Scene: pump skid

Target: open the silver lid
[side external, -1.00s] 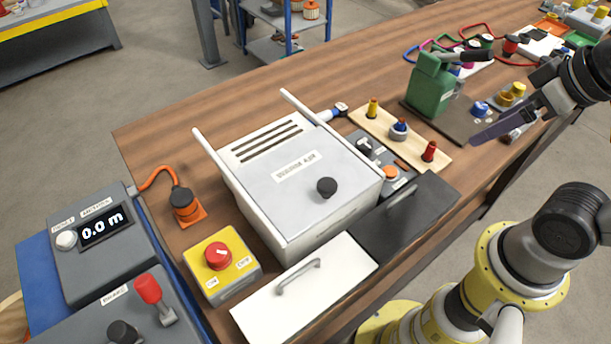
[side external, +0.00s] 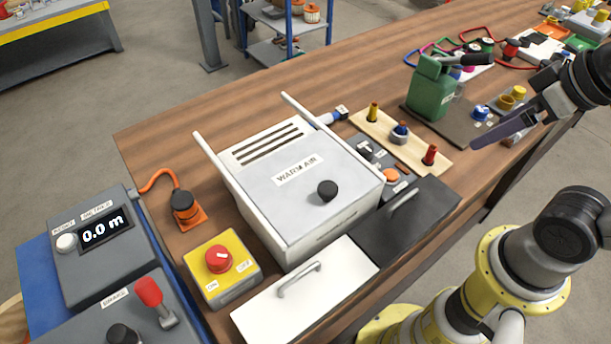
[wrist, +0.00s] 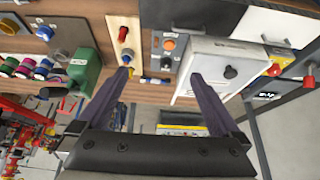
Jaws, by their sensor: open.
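The silver lid (side external: 297,185) is the flat top of a white-sided box labelled "WARM AIR" in the middle of the bench. It lies closed, with a black knob (side external: 327,190) near its front right. The lid also shows in the wrist view (wrist: 215,68), with its knob (wrist: 231,72). My gripper (wrist: 166,85) is open and empty in the wrist view, its two dark fingers apart, the right one overlapping the box's edge in the picture. In the side view my gripper (side external: 482,142) is at the right, well away from the lid, near the green pump.
A green hand pump (side external: 432,88) stands right of the box. A wooden board (side external: 414,146) with coloured plugs lies between them. A yellow switch box (side external: 222,270) with a red knob is at front left. White (side external: 335,292) and black (side external: 425,215) handled panels lie before the box.

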